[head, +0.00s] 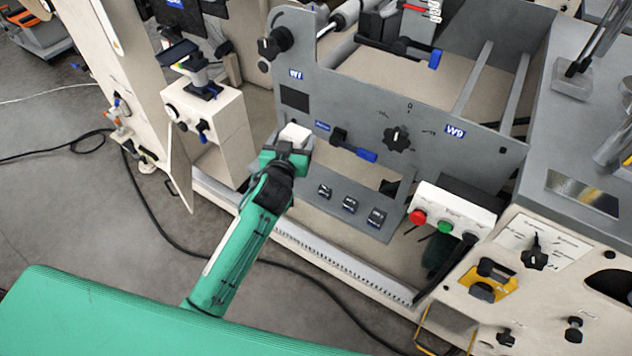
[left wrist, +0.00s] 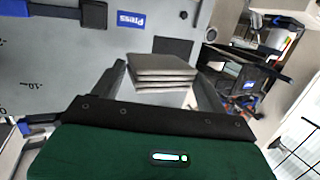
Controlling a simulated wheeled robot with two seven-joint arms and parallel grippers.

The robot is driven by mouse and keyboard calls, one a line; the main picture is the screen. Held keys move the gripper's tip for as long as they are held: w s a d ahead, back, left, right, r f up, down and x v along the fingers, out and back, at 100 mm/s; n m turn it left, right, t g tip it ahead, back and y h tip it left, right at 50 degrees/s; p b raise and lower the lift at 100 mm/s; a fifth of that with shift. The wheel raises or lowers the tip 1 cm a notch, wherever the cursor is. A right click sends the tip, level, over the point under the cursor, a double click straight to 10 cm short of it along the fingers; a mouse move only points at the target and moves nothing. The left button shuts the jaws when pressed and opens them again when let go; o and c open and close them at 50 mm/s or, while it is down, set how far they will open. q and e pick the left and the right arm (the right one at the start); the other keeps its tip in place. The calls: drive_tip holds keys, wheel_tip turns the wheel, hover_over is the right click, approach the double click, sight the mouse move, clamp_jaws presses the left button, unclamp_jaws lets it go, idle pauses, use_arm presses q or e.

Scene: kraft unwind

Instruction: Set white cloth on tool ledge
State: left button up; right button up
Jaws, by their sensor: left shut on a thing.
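The white cloth (head: 295,134) is a small folded pad at the tip of my left gripper (head: 289,148), in front of the grey panel of the machine. In the left wrist view the folded cloth (left wrist: 161,70) shows as several stacked layers, looking greyish, between the two fingers. My left gripper is shut on it and holds it up, close to the panel; I cannot tell whether it touches the panel. No surface is clearly marked as the tool ledge, so I cannot tell which one it is. My right gripper is not in view.
The grey panel (head: 352,108) carries a black knob (head: 397,139) and a blue-tipped lever (head: 352,146). A white button box (head: 450,208) stands to the right. A cream box (head: 208,122) stands to the left. A toothed rail (head: 330,258) runs below, with a black cable on the floor.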

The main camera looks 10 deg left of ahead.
use_arm(q)
wheel_tip(320, 180, down, 9)
drive_tip(key=shift+f+b, duration=0.1)
drive_tip(key=shift+b, duration=0.7)
drive_tip(key=b, duration=0.2)
hover_over(297, 192)
wheel_tip(297, 192, down, 6)
drive_tip(key=shift+f, duration=0.1)
wheel_tip(297, 192, down, 4)
drive_tip(key=shift+r+b, duration=0.1)
drive_tip(key=shift+b, duration=0.8)
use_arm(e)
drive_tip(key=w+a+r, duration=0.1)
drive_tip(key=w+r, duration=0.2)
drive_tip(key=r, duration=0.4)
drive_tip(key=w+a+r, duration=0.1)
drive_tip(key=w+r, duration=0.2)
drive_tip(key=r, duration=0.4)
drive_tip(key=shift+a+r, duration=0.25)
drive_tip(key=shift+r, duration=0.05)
use_arm(q)
drive_tip(key=shift+f, duration=0.35)
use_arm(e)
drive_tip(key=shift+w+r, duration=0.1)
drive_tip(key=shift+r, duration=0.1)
use_arm(q)
drive_tip(key=o, duration=0.7)
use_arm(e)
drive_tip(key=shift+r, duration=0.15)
